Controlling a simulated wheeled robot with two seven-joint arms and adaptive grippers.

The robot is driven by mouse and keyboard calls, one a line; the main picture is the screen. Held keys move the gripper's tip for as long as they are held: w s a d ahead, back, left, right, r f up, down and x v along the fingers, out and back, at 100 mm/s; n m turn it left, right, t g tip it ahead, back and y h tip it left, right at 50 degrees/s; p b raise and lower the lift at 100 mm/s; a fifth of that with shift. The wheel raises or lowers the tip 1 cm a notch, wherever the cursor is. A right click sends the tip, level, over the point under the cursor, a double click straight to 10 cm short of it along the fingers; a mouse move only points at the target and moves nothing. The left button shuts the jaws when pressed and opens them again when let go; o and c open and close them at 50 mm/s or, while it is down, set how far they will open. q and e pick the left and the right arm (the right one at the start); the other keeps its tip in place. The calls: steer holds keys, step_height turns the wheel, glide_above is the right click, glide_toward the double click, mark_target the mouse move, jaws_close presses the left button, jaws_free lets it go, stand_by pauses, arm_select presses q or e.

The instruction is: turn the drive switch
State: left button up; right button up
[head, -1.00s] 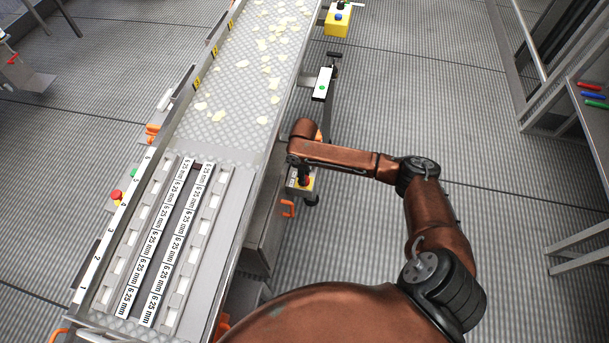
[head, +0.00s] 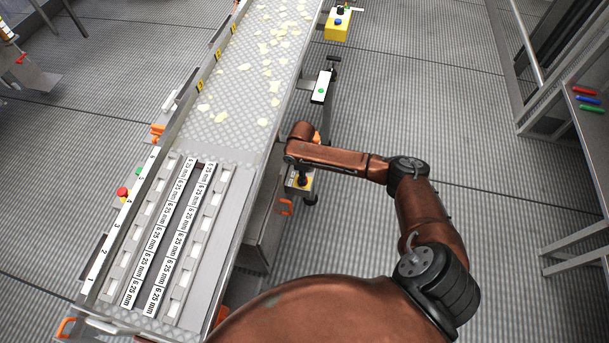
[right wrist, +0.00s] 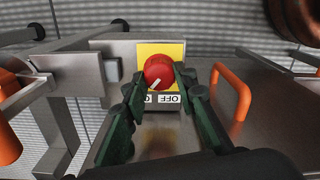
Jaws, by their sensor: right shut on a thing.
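The drive switch is a round red knob (right wrist: 158,71) with a white pointer line, on a yellow plate (right wrist: 174,52) in the right wrist view. The line points down and left in that view. Below the knob is an upside-down OFF label (right wrist: 169,98); a second label beside it is partly covered by a finger. My right gripper (right wrist: 159,78) has its dark green fingers on both sides of the knob and is shut on it. In the head view my right gripper (head: 303,177) points down at the switch box (head: 293,184), which hides the knob. My left gripper is not in view.
An orange handle (right wrist: 232,91) stands just right of the switch. The conveyor (head: 230,115) runs along the left, with pale flakes on it. A white box with a green button (head: 321,87) and a yellow box (head: 337,26) lie farther back.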

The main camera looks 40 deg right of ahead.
steer(key=n+p, duration=0.1)
steer(key=n, duration=0.2)
steer(key=shift+d+r+n+p, duration=0.1)
steer(key=shift+r+n+p, duration=0.1)
steer(key=shift+n+p, duration=0.15)
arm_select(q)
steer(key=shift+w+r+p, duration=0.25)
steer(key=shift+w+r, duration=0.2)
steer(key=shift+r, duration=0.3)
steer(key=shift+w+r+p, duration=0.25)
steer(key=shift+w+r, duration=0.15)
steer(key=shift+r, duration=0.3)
arm_select(e)
steer(key=shift+f+n, duration=0.1)
steer(key=shift+n, duration=1.75)
steer(key=o, duration=1.2)
steer(key=shift+c, duration=0.2)
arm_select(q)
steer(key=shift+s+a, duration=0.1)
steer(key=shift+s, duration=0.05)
arm_select(e)
step_height(320, 180, up, 12)
